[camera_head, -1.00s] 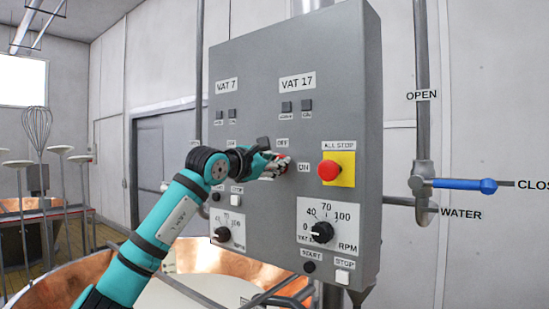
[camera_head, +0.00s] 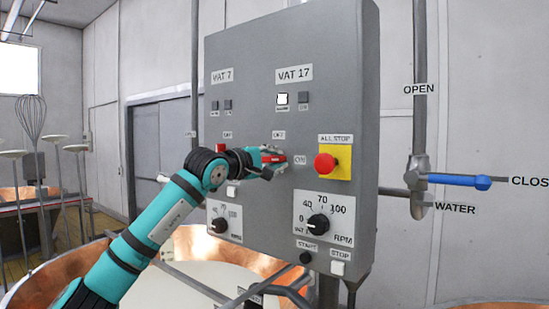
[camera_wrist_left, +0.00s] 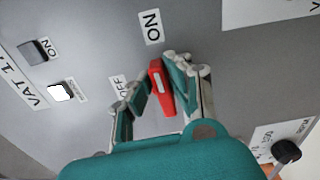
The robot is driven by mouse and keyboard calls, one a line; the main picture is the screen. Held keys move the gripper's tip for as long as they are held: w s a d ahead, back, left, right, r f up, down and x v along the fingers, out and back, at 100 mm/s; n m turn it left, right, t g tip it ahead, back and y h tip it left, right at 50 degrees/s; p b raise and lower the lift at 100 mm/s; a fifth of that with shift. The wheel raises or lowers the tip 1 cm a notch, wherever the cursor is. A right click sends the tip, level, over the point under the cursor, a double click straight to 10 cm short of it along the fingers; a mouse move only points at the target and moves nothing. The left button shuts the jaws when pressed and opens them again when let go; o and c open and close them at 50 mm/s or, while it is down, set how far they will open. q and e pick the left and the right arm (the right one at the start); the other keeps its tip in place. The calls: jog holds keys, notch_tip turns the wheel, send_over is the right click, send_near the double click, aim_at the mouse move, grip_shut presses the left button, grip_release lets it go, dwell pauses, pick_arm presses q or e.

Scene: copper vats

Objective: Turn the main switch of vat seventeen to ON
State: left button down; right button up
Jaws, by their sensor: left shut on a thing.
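The vat 17 main switch has a red handle, seen in the wrist view (camera_wrist_left: 161,88) and partly in the head view (camera_head: 273,158). It lies between the fingers of my left gripper (camera_head: 277,159), which is shut on it; the gripper also fills the wrist view (camera_wrist_left: 158,85). In the head view the handle lies about level, pointing right toward the ON label (camera_head: 299,160). The OFF label (camera_head: 279,135) is above. In the wrist view the handle's tip points toward the ON label (camera_wrist_left: 150,27). A lamp under VAT 17 (camera_head: 282,98) glows white. My right gripper is not in view.
The red ALL STOP button (camera_head: 325,164) on its yellow plate is close to the right of the switch. An RPM dial (camera_head: 318,224) sits below. The VAT 7 controls, with a red switch (camera_head: 221,148), are behind my wrist. A blue-handled water valve (camera_head: 455,181) is farther right.

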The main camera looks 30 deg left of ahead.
pick_arm(q)
jog(key=shift+f+m, duration=0.2)
jog(key=shift+m, duration=0.4)
jog(key=c, duration=1.3)
grip_release()
jog(key=shift+r, duration=0.1)
jog(key=s, duration=1.2)
jog(key=shift+a, duration=0.4)
